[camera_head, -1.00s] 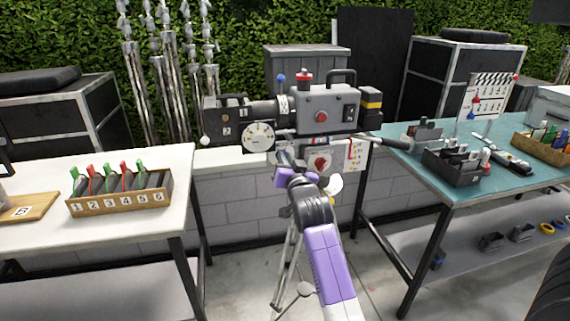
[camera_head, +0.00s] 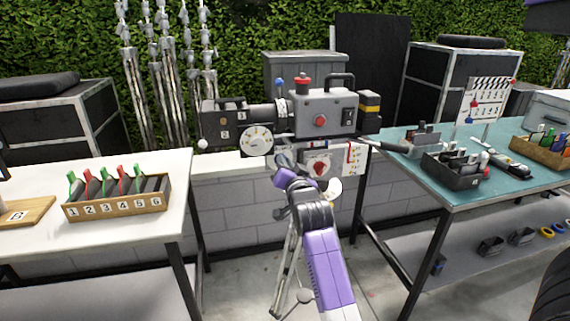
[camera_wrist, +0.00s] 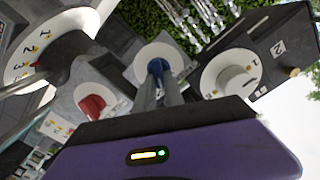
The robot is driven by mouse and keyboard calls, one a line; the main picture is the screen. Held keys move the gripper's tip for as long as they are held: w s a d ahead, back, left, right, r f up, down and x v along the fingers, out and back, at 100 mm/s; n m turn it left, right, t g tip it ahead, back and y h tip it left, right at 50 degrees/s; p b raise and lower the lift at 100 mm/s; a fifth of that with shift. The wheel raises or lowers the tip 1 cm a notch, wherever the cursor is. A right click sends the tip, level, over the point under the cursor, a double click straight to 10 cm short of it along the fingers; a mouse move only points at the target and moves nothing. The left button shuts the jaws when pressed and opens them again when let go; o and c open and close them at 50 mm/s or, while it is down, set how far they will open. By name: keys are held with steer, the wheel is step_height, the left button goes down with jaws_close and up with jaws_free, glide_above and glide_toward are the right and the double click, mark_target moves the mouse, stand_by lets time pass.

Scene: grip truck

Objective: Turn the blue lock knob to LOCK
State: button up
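The blue lock knob (camera_wrist: 156,68) sits on a round white dial (camera_wrist: 146,53) on the grey camera rig, in the middle of the wrist view. My gripper (camera_wrist: 158,80) reaches to it, one grey finger on each side, close together and seemingly shut on it. The dial's lettering is too small or covered to read. In the head view my gripper (camera_head: 284,163) is at the rig's lower front, below the film camera (camera_head: 318,112). It hides the blue knob there.
A red knob (camera_wrist: 92,106) is beside the blue one, and a numbered dial (camera_wrist: 28,58) is at left. A white knob (camera_wrist: 233,82) is at right. In the head view, a white table (camera_head: 120,229) stands left and a teal table (camera_head: 408,171) right.

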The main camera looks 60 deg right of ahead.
steer(key=o, duration=0.4)
steer(key=shift+b+v, duration=0.55)
steer(key=shift+v, duration=3.35)
